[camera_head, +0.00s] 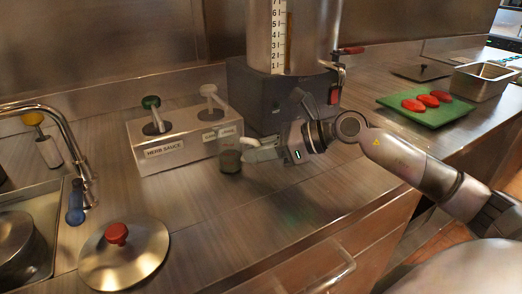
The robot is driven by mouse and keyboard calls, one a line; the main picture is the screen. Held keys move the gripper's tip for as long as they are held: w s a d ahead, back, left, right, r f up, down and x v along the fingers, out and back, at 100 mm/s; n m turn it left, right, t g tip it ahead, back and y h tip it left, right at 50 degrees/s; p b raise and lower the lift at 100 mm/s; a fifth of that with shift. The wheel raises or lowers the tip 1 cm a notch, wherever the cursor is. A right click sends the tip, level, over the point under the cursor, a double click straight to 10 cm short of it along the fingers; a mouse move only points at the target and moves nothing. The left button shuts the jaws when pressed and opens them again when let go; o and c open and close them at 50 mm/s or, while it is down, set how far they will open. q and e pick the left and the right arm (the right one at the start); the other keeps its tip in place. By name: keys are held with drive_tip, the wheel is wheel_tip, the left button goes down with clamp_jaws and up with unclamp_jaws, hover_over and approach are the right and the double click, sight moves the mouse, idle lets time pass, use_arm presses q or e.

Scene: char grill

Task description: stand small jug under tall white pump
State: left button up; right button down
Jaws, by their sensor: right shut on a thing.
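The tall white pump (210,100) rises from the right part of a steel sauce dispenser (160,157), its spout pointing forward. The small jug (230,161) is a small dark grey-green cup, upright, at the front right of the dispenser, below and slightly right of the pump's spout. My right gripper (250,148) reaches in from the right and is shut on the jug near its rim. Whether the jug's base touches the counter is hard to tell. My left gripper is not in view.
A green-topped pump (151,108) stands left of the white one. A large steel dispenser (300,50) on a dark base is behind my right gripper. A red-knobbed lid (140,255), a sink and tap are at left. The front middle counter is clear.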

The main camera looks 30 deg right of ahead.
drive_tip(key=c, duration=1)
unclamp_jaws()
drive_tip(key=shift+o, duration=0.2)
drive_tip(key=shift+s+f, duration=0.1)
